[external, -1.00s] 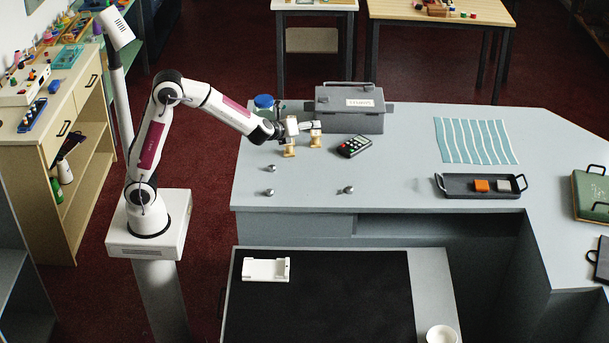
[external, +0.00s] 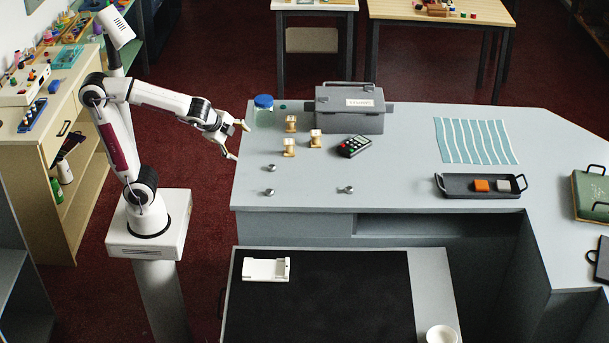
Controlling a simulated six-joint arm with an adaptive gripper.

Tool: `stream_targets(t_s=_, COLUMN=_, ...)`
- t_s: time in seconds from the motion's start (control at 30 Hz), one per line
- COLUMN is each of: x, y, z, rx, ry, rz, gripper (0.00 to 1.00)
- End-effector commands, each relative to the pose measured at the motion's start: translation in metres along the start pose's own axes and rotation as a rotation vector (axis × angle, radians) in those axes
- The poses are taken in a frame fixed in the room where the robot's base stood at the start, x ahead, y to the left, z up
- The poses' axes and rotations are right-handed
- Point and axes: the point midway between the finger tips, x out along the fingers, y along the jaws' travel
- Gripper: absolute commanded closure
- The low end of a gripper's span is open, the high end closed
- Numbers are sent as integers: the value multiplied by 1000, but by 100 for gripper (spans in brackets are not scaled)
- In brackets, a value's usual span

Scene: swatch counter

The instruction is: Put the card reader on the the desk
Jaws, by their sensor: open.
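The card reader (external: 354,146) is a small black device with red and pale buttons. It lies at an angle on the grey counter (external: 400,185), in front of the grey metal box. My gripper (external: 240,141) is open and empty at the counter's left edge, well left of the card reader and apart from it. A lower grey desk (external: 433,290) with a black top panel stands in front of the counter; which surface the task calls the desk I cannot tell.
Several gold-and-white spools (external: 316,139) stand between my gripper and the card reader. Small metal knobs (external: 271,168), a blue-lidded jar (external: 264,108) and a grey box (external: 349,108) are nearby. A white holder (external: 266,270) and white cup (external: 442,334) sit on the lower desk, whose middle is clear.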

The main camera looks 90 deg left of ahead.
Motion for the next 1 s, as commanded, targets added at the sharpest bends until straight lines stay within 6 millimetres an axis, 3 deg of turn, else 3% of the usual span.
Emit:
stream_targets(t_s=0.6, x=-81, y=135, z=20, rx=-542, ry=182, rz=406, gripper=32)
stream_targets(t_s=0.8, x=-93, y=154, z=20, rx=-608, ry=205, rz=476, gripper=32)
stream_targets(t_s=1.0, x=-95, y=156, z=19, rx=-617, ry=206, rz=486, gripper=32)
